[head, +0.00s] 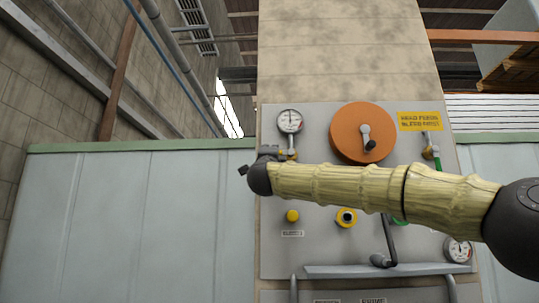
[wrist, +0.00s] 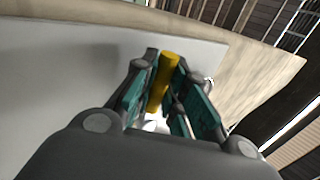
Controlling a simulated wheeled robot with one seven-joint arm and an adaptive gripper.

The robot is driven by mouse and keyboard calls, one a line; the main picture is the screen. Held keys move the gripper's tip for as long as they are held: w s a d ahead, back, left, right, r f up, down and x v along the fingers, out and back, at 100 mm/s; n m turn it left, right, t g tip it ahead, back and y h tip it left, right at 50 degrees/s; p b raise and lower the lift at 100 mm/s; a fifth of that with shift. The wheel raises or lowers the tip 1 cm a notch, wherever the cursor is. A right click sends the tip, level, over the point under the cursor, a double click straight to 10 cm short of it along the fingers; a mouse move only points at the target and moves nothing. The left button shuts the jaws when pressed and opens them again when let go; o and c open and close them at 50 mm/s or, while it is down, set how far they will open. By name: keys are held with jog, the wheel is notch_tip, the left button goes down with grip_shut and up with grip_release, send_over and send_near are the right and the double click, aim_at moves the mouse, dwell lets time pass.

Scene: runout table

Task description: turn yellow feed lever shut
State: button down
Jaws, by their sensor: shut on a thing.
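The yellow feed lever (wrist: 162,82) stands between the teal finger pads of my gripper (wrist: 164,98) in the wrist view. The jaws are shut on it, and the pale fitting at its foot is partly hidden by the fingers. In the head view my gripper (head: 266,154) is at the left edge of the grey panel (head: 310,256), just below and left of a round gauge (head: 290,121). There the lever is hidden behind the gripper and arm, so its angle cannot be told.
An orange disc with a crank (head: 352,127) is right of the gauge. A green-handled valve (head: 433,153) sits under a yellow sign (head: 420,121). A yellow button (head: 292,216), a yellow-ringed knob (head: 346,217) and a dark lever (head: 386,256) lie below my arm.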

jog(key=shift+d+r, duration=0.15)
jog(key=c, duration=1.4)
grip_release()
jog(key=shift+c, duration=0.2)
jog(key=shift+s+f, duration=0.1)
jog(key=shift+f, duration=0.1)
jog(key=v, duration=1.1)
jog(key=shift+s, duration=0.3)
jog(key=shift+f, duration=0.15)
